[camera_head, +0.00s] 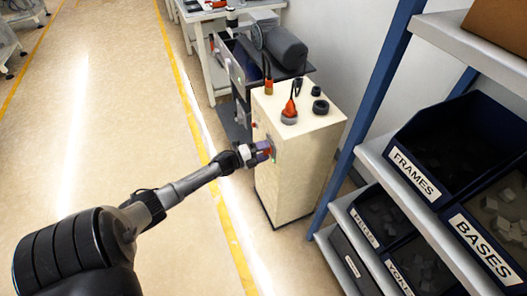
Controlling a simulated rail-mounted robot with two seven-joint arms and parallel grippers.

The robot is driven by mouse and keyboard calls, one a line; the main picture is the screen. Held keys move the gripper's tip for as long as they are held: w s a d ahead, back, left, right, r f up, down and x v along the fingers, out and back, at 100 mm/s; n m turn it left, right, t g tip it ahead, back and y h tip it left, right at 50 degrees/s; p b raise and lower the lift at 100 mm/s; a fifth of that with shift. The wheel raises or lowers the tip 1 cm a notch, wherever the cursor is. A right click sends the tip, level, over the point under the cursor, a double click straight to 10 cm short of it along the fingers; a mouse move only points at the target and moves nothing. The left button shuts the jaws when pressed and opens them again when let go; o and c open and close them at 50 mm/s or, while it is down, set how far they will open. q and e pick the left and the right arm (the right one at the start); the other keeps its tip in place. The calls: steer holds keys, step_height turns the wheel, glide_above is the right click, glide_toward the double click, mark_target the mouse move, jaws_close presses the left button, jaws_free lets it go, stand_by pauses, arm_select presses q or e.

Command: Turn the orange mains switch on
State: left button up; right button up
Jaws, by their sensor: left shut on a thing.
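A cream cabinet (285,180) stands on the floor right of centre. My left gripper (265,151) is at the upper part of its left-facing side, reaching in from the lower left. Its jaws are shut on the mains switch, which they and the gripper body mostly hide; only small bits of colour show at the fingertips. I cannot tell which way the switch is turned. My right gripper is not in view.
Orange-and-black, red-and-grey and black fittings (289,113) stand on the cabinet top. A dark machine with a cylindrical motor (286,47) is behind it. A blue-post shelf with labelled bins (420,175) stands close on the right.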

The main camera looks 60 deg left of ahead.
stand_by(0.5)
arm_select(q)
steer(key=o, duration=0.9)
steer(key=shift+s, duration=0.15)
steer(key=s+p, duration=0.1)
steer(key=s, duration=0.3)
steer(key=s+a+p, duration=0.1)
steer(key=s, duration=0.4)
steer(key=s+p, duration=0.1)
steer(key=s, duration=0.3)
steer(key=shift+s+a+p, duration=0.2)
steer(key=shift+a+p, duration=0.15)
steer(key=shift+a, duration=0.05)
